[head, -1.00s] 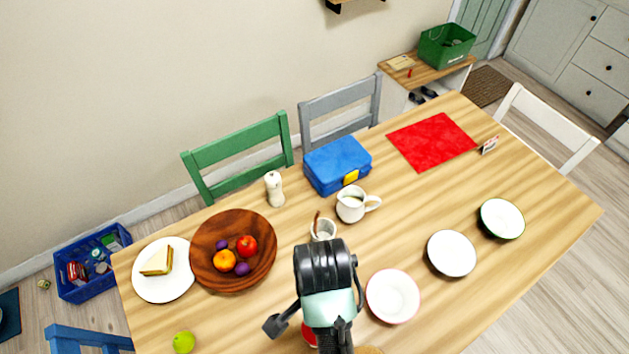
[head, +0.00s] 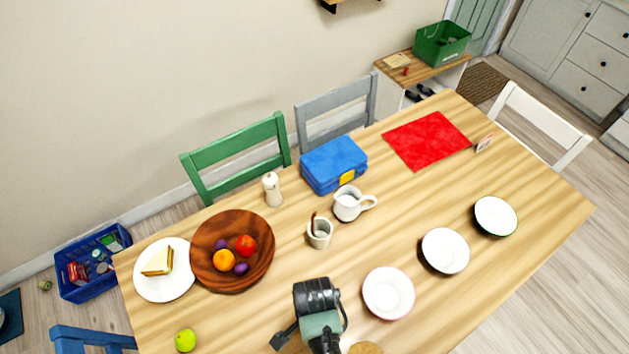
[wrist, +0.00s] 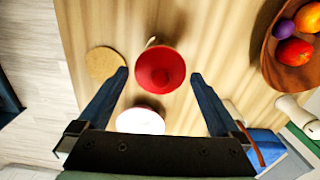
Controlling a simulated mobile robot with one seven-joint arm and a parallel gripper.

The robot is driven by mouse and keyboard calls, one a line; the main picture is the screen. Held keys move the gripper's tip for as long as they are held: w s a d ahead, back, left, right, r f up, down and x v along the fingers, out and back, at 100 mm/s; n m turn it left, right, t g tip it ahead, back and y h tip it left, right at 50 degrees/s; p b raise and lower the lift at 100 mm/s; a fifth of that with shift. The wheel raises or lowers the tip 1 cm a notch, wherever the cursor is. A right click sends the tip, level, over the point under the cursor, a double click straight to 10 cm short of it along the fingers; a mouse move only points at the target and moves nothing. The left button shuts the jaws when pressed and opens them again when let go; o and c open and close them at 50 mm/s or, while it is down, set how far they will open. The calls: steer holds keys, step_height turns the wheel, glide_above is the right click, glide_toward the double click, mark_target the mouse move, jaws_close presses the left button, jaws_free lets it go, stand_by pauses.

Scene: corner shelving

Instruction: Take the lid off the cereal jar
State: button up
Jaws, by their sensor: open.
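A round red lid with a raised middle (wrist: 160,68) shows from above in the wrist view. It appears to sit on the cereal jar, whose body I cannot make out beneath it. My gripper (wrist: 158,76) is open, with one dark finger to each side of the red lid in that view. Neither finger visibly touches it, and how far above it they are is hard to tell. In the head view my arm hides the jar and lid.
A cork disc (wrist: 104,62) and the pink-rimmed bowl (head: 388,293) lie close by. A mug (head: 319,234), white jug (head: 350,203), blue lunchbox (head: 335,164) and wooden fruit bowl (head: 205,270) stand farther back. Bare table lies left of my arm, around a green apple (head: 185,340).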

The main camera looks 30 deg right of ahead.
steer(key=shift+f, duration=0.25)
steer(key=c, duration=1.1)
steer(key=shift+r, duration=0.15)
